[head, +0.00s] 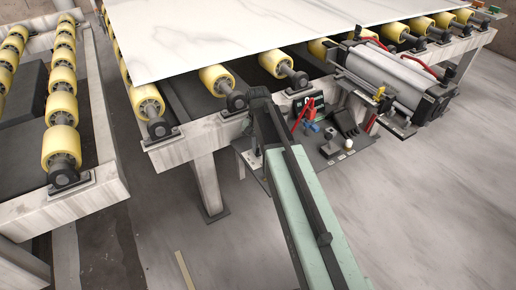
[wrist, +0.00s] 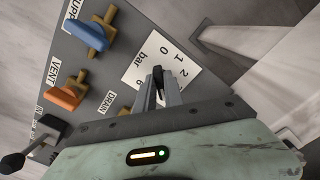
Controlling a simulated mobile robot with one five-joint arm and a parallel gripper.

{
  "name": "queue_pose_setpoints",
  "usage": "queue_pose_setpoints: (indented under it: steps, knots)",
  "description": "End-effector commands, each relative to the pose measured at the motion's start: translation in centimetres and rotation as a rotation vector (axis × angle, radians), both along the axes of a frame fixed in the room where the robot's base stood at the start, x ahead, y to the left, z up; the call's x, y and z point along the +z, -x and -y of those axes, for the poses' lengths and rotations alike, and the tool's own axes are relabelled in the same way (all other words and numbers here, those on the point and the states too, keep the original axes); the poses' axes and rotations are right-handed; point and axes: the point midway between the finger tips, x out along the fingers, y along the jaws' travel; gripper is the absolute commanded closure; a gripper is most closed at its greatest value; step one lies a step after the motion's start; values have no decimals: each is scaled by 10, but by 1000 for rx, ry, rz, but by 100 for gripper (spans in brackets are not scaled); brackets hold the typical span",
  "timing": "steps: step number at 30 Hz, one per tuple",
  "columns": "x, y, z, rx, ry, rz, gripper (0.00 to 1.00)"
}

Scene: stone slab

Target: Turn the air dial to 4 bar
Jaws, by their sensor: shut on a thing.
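The air dial's white scale plate (wrist: 143,66) shows in the wrist view, with "bar" and the figures 0, 1 and 2 readable. My gripper (wrist: 164,88) is over this plate, its two grey fingers shut on the dark dial knob (wrist: 158,73). The fingers and my wrist housing cover the rest of the scale, so the 4 mark is hidden. I cannot read which figure the knob points to. In the head view my arm reaches to the valve panel below the roller frame, and the dial and fingertips cannot be made out there.
Beside the dial on the panel are a blue handle (wrist: 88,37), an orange handle (wrist: 63,97) labelled VENT and a DRAIN label (wrist: 109,101). A white stone slab (head: 230,35) lies on yellow rollers (head: 215,80) above. A cylinder unit (head: 385,75) is at the right.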

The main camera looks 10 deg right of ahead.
Motion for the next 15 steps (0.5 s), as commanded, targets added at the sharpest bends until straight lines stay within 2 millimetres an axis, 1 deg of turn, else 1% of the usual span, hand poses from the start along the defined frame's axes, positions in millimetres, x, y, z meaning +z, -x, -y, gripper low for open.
queue_pose_setpoints:
  steps: [8, 9, 11, 15]
  knots:
    - [0, -2, -2, 2, -4, 5, 100]
    - [0, -2, -2, 2, -3, 6, 82]
    - [0, -2, -2, 2, -3, 6, 65]
    - [0, -1, -1, 2, -2, 3, 65]
